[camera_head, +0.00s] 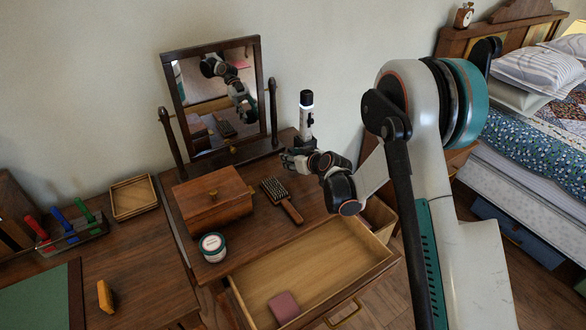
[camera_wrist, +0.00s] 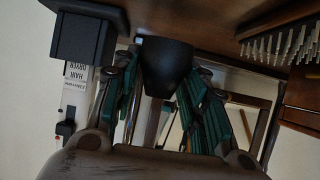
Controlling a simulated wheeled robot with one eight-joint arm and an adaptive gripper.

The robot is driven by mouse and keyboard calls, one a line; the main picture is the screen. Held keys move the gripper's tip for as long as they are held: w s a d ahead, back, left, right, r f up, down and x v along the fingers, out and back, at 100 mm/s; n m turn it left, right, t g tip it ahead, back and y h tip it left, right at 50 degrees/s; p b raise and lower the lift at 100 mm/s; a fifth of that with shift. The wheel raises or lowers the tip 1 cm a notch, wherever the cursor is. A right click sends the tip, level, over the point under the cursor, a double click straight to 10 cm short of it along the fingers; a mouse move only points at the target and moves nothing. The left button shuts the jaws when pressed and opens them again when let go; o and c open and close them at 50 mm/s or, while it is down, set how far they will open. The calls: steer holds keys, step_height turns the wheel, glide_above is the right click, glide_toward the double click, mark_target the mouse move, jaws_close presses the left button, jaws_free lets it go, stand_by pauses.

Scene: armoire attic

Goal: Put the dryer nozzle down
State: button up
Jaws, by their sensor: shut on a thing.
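The black dryer nozzle (camera_wrist: 166,66) sits between the two fingers of my gripper (camera_wrist: 163,90) in the wrist view. The fingers are shut on it. Its rim is close to the brown dresser top (camera_wrist: 205,20); I cannot tell whether they touch. In the head view my gripper (camera_head: 288,158) is low over the back of the dresser top (camera_head: 250,239), pointing left, and the nozzle cannot be made out. The white hair dryer (camera_head: 306,120) with a black top stands upright in a black holder just behind my gripper. Its label shows in the wrist view (camera_wrist: 76,82).
A hairbrush (camera_head: 281,198), a wooden box (camera_head: 213,200) and a round jar (camera_head: 212,247) stand left of my arm. A tilted mirror (camera_head: 215,95) rises behind. Below, an open drawer (camera_head: 330,255) holds a pink block (camera_head: 284,307). Little room is free around the gripper.

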mark_target(293, 174)
steer(key=shift+f+b, duration=0.6)
steer(key=shift+f, duration=1.2)
steer(key=shift+f, duration=0.1)
steer(key=o, duration=0.9)
steer(key=shift+c, duration=0.2)
